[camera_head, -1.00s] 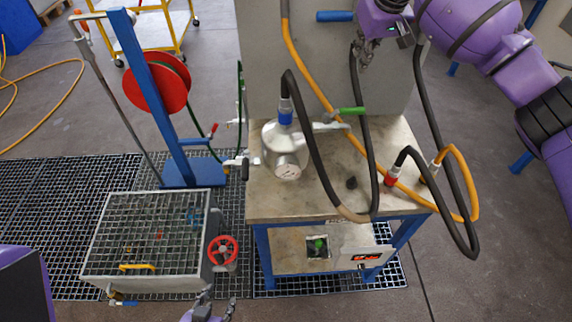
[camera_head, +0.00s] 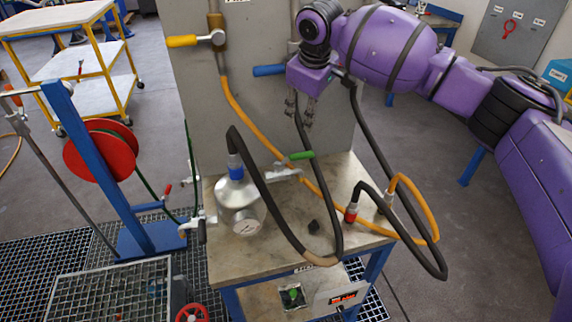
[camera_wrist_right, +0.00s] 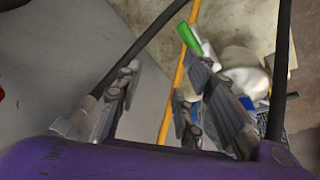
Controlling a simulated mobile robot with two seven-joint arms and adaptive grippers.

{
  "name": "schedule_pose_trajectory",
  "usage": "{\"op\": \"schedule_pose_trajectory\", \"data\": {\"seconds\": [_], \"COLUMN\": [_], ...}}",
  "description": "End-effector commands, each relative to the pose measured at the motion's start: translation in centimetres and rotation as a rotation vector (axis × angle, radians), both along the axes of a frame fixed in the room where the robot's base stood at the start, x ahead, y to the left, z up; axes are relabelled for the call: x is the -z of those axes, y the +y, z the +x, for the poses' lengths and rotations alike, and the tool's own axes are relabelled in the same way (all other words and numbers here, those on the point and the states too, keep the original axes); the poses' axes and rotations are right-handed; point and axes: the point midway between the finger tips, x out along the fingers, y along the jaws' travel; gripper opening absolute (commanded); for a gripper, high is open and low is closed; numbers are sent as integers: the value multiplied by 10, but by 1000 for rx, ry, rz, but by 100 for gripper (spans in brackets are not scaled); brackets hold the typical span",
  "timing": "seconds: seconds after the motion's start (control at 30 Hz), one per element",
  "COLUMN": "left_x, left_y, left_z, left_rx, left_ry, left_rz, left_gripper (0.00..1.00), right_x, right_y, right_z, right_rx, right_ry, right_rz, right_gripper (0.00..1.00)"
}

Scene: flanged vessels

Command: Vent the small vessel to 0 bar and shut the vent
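The small vessel (camera_head: 238,198) is a silvery pot standing on the bench, with a round dial gauge (camera_head: 247,227) on its front. The gauge reading is too small to tell. A valve with a green handle (camera_head: 301,155) sits on a pipe at the vessel's right. In the right wrist view the green handle (camera_wrist_right: 189,39) and the pale vessel (camera_wrist_right: 242,65) lie beyond the fingers. My right gripper (camera_head: 300,115) points down above the green handle, apart from it. Its fingers are spread and empty, also in the right wrist view (camera_wrist_right: 160,110). My left gripper is out of view.
The bench top (camera_head: 350,173) carries a black hose (camera_head: 270,205) and an orange hose (camera_head: 240,105) that loop close to the vessel. A yellow handle (camera_head: 182,41) and a blue handle (camera_head: 270,70) stick out of the grey panel (camera_head: 190,100). A red hose reel (camera_head: 100,150) stands at left.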

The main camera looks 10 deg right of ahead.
Motion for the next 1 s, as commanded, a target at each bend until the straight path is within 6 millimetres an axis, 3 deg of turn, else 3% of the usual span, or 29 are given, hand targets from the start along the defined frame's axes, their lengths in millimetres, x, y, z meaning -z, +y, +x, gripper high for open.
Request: {"op": "schedule_pose_trajectory", "data": {"seconds": [0.2,0.33,0.53,0.8,1.0], "left_x": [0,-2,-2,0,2], "left_y": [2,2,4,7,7], "left_z": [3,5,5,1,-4], "left_rx": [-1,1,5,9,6], "left_ry": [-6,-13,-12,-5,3], "left_rz": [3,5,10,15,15], "left_gripper": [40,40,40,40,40], "right_x": [27,31,40,82,103], "right_y": [4,11,13,13,14], "right_z": [-31,-38,-37,-29,-24], "right_rx": [-566,-762,-844,-840,-840], "right_ry": [79,86,85,87,84], "right_rz": [-155,-179,-196,-194,-195], "right_gripper": [35,35,35,35,35]}}
